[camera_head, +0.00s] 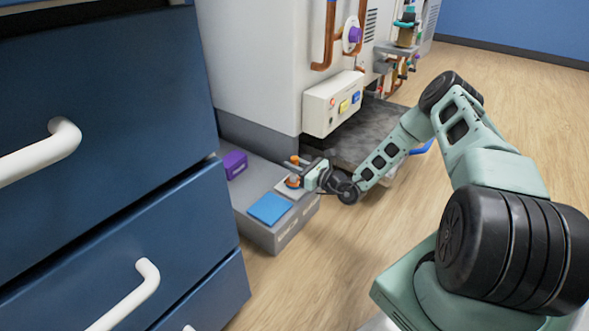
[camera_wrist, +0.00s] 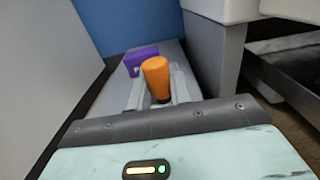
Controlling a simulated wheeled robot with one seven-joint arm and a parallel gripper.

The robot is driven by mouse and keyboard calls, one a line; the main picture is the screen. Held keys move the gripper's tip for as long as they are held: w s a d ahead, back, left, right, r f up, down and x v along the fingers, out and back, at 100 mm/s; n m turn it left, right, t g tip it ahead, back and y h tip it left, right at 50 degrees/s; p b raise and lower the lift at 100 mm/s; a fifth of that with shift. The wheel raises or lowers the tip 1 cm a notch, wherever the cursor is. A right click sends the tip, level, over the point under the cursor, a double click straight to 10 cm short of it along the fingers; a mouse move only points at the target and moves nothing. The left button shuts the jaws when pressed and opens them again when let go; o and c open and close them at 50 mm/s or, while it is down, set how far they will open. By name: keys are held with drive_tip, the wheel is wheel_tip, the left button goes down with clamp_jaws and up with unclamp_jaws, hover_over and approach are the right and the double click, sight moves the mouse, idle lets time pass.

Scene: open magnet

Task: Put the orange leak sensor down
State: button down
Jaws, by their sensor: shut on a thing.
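The orange leak sensor (camera_head: 293,182) is at the end of my gripper (camera_head: 299,172), over the pale square at the right end of a low grey bench. My gripper reaches in from the right and is shut on the sensor. In the wrist view the sensor (camera_wrist: 156,74) shows as an orange rounded block with a dark lower end, between the grey fingers (camera_wrist: 158,88). Its underside is hidden, so I cannot tell whether it touches the surface below.
The low grey bench (camera_head: 284,236) carries a blue square pad (camera_head: 270,208) and a purple block (camera_head: 235,164); the block also shows in the wrist view (camera_wrist: 134,62). Blue drawers (camera_head: 120,240) stand close on the left. A white cabinet with a control box (camera_head: 333,102) rises behind. Open floor lies right.

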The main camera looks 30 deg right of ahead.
drive_tip(key=c, duration=1.3)
unclamp_jaws()
drive_tip(key=shift+s+d+r, duration=0.1)
drive_tip(key=shift+r, duration=0.05)
drive_tip(key=p+v, duration=0.7)
drive_tip(key=v, duration=0.4)
drive_tip(key=shift+s, duration=0.4)
